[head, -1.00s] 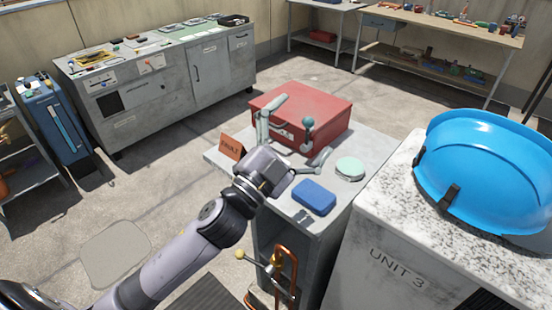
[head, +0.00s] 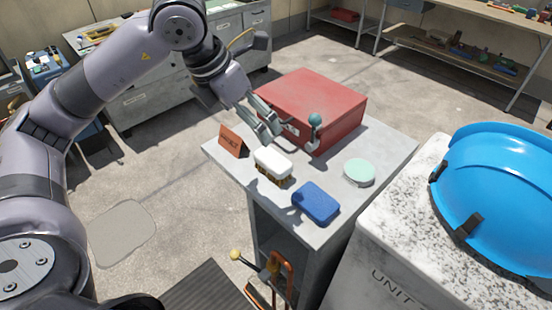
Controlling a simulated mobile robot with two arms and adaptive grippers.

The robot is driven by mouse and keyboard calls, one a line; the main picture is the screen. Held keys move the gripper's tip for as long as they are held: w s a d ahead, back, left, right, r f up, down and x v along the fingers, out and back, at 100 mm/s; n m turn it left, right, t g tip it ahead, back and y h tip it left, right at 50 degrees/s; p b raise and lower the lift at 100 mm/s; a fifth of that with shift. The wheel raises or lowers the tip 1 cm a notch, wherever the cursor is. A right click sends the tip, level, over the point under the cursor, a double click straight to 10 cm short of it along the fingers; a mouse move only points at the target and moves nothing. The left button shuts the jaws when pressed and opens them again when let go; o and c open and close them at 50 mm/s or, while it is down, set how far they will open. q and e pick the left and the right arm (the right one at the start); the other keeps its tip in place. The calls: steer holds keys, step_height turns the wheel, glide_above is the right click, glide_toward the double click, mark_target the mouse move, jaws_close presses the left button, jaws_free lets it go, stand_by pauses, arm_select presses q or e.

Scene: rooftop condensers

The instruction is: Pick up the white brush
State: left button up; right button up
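The white brush (head: 273,161) lies on the grey stand's top (head: 395,142), white back up and brown bristles down. It is between an orange tent sign (head: 233,141) and a blue sponge-like block (head: 316,202). My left gripper (head: 274,134) reaches down from the upper left. Its two fingers show apart with nothing between them, just behind the brush and in front of the red case (head: 315,105). Whether the fingertips touch the case or hover is hard to tell. My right gripper is not in view.
A ball-topped lever (head: 315,125) stands by the case front. A pale green round disc (head: 359,172) lies to the right. A blue hard hat (head: 500,190) sits on the neighbouring speckled top.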

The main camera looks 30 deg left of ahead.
arm_select(q)
steer(key=p, duration=0.1)
glide_toward(273, 158)
steer(key=x, duration=0.5)
steer(key=shift+s+a, duration=0.1)
steer(key=shift+a, duration=0.1)
steer(key=p+x, duration=0.2)
steer(key=x, duration=0.2)
steer(key=shift+w+d+f, duration=0.25)
steer(key=shift+f, duration=0.3)
steer(key=shift+c, duration=0.4)
steer(key=shift+c, duration=0.6)
steer(key=c, duration=0.9)
